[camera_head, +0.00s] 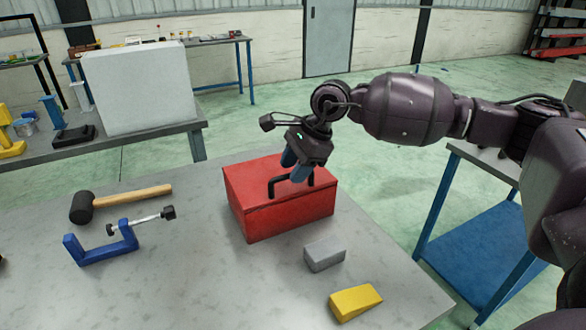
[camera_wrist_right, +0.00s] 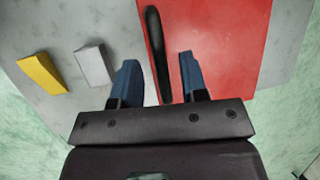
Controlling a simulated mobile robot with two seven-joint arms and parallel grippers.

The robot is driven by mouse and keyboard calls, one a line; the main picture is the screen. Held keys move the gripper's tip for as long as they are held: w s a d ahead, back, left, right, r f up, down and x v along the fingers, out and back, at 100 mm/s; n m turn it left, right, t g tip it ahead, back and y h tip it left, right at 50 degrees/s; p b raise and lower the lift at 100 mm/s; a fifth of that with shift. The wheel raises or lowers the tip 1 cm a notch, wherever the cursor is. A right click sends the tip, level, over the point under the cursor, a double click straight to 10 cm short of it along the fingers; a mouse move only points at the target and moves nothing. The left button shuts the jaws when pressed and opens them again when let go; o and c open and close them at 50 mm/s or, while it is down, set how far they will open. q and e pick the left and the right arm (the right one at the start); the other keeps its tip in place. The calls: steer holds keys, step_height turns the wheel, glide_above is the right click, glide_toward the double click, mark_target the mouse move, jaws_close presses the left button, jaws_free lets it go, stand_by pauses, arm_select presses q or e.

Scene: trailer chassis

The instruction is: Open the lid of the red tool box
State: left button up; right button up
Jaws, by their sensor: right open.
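The red tool box (camera_head: 285,222) stands on the grey table with its lid shut. A black handle (camera_head: 273,188) rises from the top of the lid. My right gripper (camera_head: 297,171) is above the lid at the handle. In the right wrist view the red lid (camera_wrist_right: 225,40) fills the upper right, and the black handle (camera_wrist_right: 157,50) lies between the lines of the two blue fingertips of my right gripper (camera_wrist_right: 158,75). The fingers are apart. I cannot tell how deep the handle sits between them. My left gripper is not in view.
A grey block (camera_head: 324,256) and a yellow wedge (camera_head: 355,301) lie in front of the box. A mallet (camera_head: 120,198) and a blue clamp (camera_head: 105,246) lie to the left. The grey table (camera_head: 200,290) is clear at its front middle.

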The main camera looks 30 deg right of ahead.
steer(key=shift+a+f, duration=0.15)
steer(key=shift+f, duration=0.15)
jaws_close()
steer(key=shift+w+r, duration=0.1)
